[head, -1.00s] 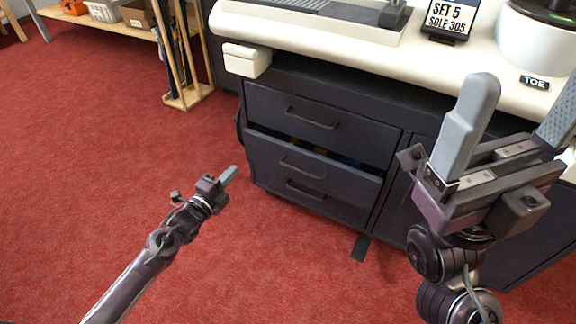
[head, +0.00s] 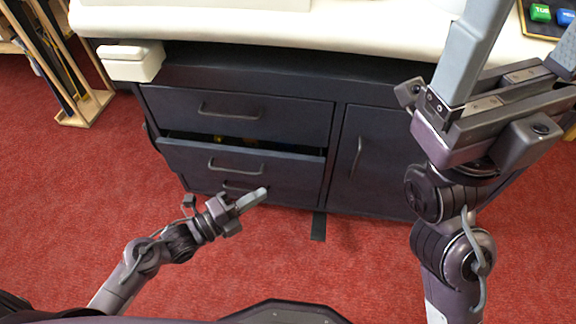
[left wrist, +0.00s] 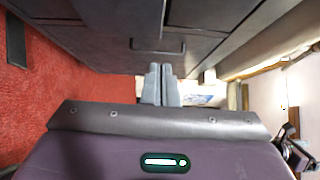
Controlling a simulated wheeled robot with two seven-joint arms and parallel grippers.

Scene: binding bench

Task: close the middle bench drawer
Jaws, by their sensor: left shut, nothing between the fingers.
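The middle bench drawer (head: 275,168) is dark grey with a bar handle (head: 235,168). It stands partly open, with a dark gap and a bit of yellow inside showing above its front. My left gripper (head: 254,198) is shut and empty. In the head view it appears in front of the lower drawer, below the middle drawer's handle, seemingly apart from the drawer. In the left wrist view its fingers (left wrist: 162,85) lie together, with dark drawer fronts beyond. My right gripper (head: 522,55) is raised at the right, its fingers wide apart and empty.
The top drawer (head: 290,115) looks shut above the middle one; the bottom drawer (head: 200,180) is partly hidden. A cupboard door (head: 380,150) is at their right. The pale bench top (head: 270,25) overhangs them. Red carpet (head: 80,200) is clear at the left.

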